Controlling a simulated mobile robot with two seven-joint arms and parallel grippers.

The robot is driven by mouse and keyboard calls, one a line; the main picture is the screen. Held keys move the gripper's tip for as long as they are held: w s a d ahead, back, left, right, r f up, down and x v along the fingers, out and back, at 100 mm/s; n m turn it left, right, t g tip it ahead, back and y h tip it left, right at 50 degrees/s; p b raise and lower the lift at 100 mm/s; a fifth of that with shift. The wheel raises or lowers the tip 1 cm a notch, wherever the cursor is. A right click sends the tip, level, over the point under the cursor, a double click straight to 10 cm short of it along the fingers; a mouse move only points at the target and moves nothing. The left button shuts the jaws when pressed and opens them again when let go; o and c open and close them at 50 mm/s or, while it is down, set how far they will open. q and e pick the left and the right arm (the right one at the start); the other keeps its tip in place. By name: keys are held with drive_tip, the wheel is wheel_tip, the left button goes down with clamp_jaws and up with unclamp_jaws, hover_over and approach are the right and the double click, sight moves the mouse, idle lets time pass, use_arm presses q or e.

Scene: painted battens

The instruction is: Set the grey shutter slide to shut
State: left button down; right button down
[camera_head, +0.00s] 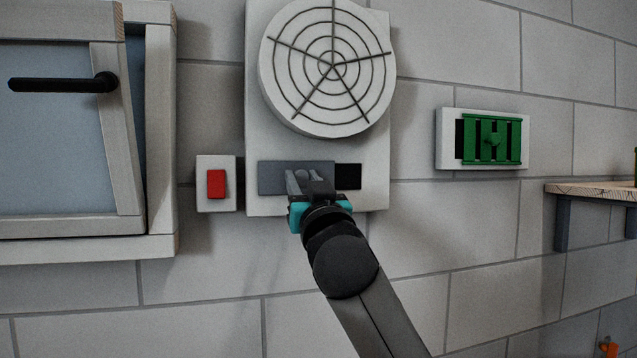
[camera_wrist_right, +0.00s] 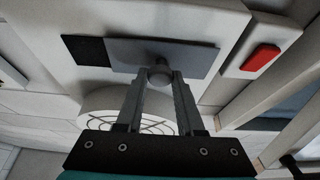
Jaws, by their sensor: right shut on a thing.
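The grey shutter slide (camera_head: 272,178) is a flat plate on the white panel below the round fan grille. It covers the left and middle of its slot, and a black opening (camera_head: 347,177) shows at its right end. My right gripper (camera_head: 310,181) is in front of the slide, its fingers closed around the slide's small knob. In the right wrist view the knob (camera_wrist_right: 160,75) shows between the fingertips, and the slide (camera_wrist_right: 195,62) lies behind it with the black opening (camera_wrist_right: 86,49) to its left. My left gripper is not in view.
A red rocker switch (camera_head: 216,184) is on the wall left of the panel. A framed window with a black handle (camera_head: 62,85) stands ajar at far left. A green slatted shutter (camera_head: 492,139) is on the right wall, and a wooden shelf (camera_head: 592,191) juts out at far right.

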drive_tip(key=shift+s+a, duration=0.15)
drive_tip(key=shift+a, duration=0.2)
drive_tip(key=shift+d, duration=0.1)
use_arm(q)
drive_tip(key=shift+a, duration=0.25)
use_arm(e)
drive_tip(key=shift+d+f, duration=0.1)
drive_tip(key=c, duration=0.5)
unclamp_jaws()
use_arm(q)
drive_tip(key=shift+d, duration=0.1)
